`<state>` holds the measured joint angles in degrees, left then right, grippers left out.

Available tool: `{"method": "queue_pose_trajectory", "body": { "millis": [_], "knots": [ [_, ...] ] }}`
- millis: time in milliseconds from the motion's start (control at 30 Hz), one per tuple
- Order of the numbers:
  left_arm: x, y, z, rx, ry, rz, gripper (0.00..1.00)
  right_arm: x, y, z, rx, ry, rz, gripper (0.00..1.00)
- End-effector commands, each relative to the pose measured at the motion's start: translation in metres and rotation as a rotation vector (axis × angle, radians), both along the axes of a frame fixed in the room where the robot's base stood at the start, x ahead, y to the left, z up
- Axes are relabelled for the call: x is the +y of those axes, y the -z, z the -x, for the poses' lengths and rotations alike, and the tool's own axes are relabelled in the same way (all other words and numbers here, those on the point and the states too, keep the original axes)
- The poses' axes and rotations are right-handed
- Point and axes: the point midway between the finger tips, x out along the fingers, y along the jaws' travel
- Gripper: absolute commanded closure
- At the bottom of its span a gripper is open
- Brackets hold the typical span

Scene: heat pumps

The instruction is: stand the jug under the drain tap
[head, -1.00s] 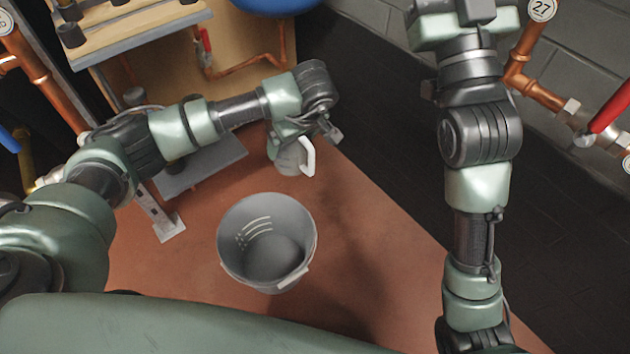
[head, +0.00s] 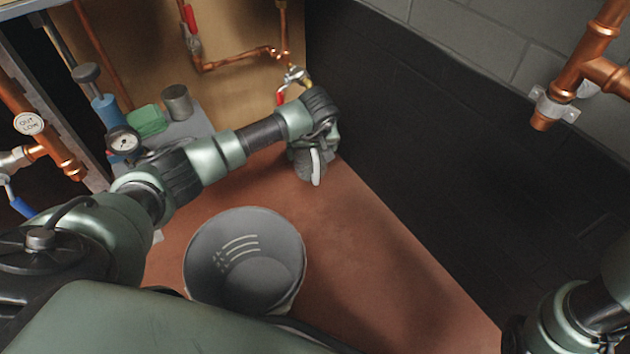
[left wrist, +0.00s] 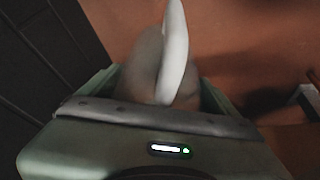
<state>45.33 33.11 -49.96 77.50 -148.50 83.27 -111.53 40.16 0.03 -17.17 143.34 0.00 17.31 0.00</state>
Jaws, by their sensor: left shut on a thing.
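The jug (head: 302,168) is grey with a white upright handle. My left gripper (head: 318,140) is shut on it near the far end of the red-brown floor. In the left wrist view the jug (left wrist: 145,65) sits between the fingers, with its pale handle toward the camera. A small tap (head: 281,96) with a red lever and a brass fitting is on the copper pipe just behind my left wrist; its outlet is hidden by the arm. I cannot tell whether the jug touches the floor. My right gripper is out of view; only part of that arm shows at lower right.
A grey bucket (head: 245,260) stands on the floor in front of the jug. A dark wall (head: 430,150) borders the floor on the right.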

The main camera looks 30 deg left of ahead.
Motion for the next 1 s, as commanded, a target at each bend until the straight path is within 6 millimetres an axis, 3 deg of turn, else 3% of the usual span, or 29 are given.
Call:
{"method": "queue_pose_trajectory", "body": {
  "millis": [33,133,533,933,967,1000],
  "knots": [
    [-0.001,0.018,0.001,0.002,0.001,0.000,0.54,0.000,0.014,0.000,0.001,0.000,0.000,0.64],
    [-0.001,0.039,0.001,0.002,-0.001,0.002,0.54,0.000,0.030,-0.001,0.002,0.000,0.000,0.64],
    [-0.002,0.086,0.001,0.002,-0.001,0.003,0.54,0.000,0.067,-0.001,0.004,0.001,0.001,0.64],
    [0.000,0.088,0.000,0.000,-0.001,0.000,0.54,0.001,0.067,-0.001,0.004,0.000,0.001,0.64],
    [-0.001,0.089,0.001,0.001,-0.001,0.000,0.06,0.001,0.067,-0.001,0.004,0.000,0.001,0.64],
    [-0.001,0.088,0.001,0.001,-0.001,0.000,0.00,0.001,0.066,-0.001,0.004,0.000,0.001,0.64]
  ]
}}
